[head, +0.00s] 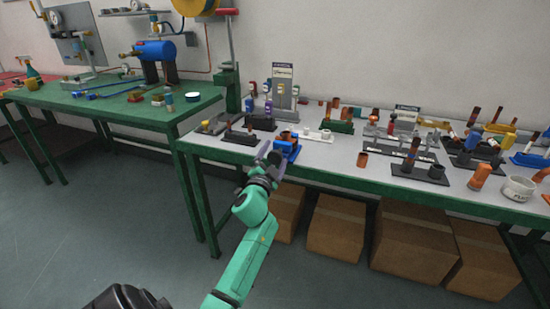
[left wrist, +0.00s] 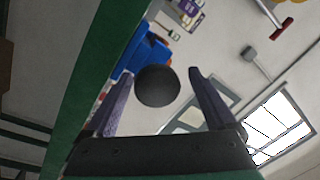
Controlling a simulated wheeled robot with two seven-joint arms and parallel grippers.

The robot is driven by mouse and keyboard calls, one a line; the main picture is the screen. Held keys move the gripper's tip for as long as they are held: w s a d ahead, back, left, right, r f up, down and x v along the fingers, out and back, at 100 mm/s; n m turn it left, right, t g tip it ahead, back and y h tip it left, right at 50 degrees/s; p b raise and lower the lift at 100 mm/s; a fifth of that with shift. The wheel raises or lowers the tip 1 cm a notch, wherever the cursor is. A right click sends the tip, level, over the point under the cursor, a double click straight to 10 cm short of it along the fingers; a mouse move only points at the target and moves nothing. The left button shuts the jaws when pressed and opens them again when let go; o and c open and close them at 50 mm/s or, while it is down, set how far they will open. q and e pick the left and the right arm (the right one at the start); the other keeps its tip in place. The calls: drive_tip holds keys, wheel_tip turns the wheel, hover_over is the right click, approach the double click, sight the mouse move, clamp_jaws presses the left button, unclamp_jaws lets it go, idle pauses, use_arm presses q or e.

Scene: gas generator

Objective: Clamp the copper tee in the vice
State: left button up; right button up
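A small blue vice (head: 288,151) stands at the front edge of the grey-topped bench. A copper-coloured piece (head: 289,136) shows at its top; it looks like the copper tee, but whether the jaws grip it is too small to tell. My left gripper (head: 271,154) is at the bench edge, just left of the vice. In the left wrist view, the gripper (left wrist: 157,77) is open. A dark round knob (left wrist: 157,86) lies between its fingers, with gaps on both sides. Blue parts, likely the vice (left wrist: 128,62), show behind it. My right gripper is not in view.
Several fittings and dark holders (head: 408,166) crowd the bench to the right. A loose copper ring (head: 362,160) stands near the front edge. Cardboard boxes (head: 338,228) sit below.

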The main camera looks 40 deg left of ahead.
use_arm(q)
drive_tip(key=shift+f, duration=0.1)
drive_tip(key=shift+s+d+f, duration=0.15)
drive_tip(key=shift+s+d, duration=0.15)
drive_tip(key=shift+s, duration=0.15)
drive_tip(key=v, duration=1.3)
drive_tip(key=shift+s+b, duration=0.25)
drive_tip(key=shift+b, duration=0.1)
